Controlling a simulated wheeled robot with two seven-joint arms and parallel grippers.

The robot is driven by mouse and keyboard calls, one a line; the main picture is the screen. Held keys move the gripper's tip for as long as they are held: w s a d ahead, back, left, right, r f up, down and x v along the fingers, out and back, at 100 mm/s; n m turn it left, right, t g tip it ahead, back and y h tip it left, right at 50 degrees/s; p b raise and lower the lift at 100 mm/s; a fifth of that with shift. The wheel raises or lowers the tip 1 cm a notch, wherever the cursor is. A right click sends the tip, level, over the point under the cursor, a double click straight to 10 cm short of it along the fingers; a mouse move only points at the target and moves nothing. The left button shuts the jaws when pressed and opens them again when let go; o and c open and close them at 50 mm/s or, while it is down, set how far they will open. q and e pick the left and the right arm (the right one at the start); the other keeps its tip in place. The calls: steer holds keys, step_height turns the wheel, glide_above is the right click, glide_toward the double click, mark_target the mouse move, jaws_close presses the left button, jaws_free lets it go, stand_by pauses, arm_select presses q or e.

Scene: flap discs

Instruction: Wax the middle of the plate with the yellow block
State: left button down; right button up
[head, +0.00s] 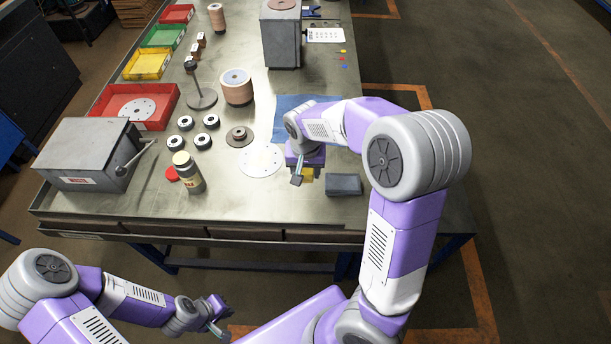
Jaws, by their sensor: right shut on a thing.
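The yellow block (307,174) is at my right gripper (302,176), low over the bench near its front edge. My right gripper is shut on the block, and its hand hides part of it. A pale round plate (260,161) with small holes lies flat on the bench just left of this gripper. The block is to the right of the plate, not over its middle. Whether the block touches the bench, I cannot tell. My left gripper (219,317) is open and empty, in front of the bench and below its top.
A dark grey block (344,184) lies right of my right gripper, and a blue cloth (292,112) behind it. A grey machine (88,150) fills the left corner.

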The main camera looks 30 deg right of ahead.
steer(key=shift+r, duration=0.35)
steer(key=o, duration=0.4)
steer(key=shift+c, duration=1.2)
steer(key=shift+f, duration=0.1)
step_height(320, 180, down, 9)
steer(key=b, duration=0.6)
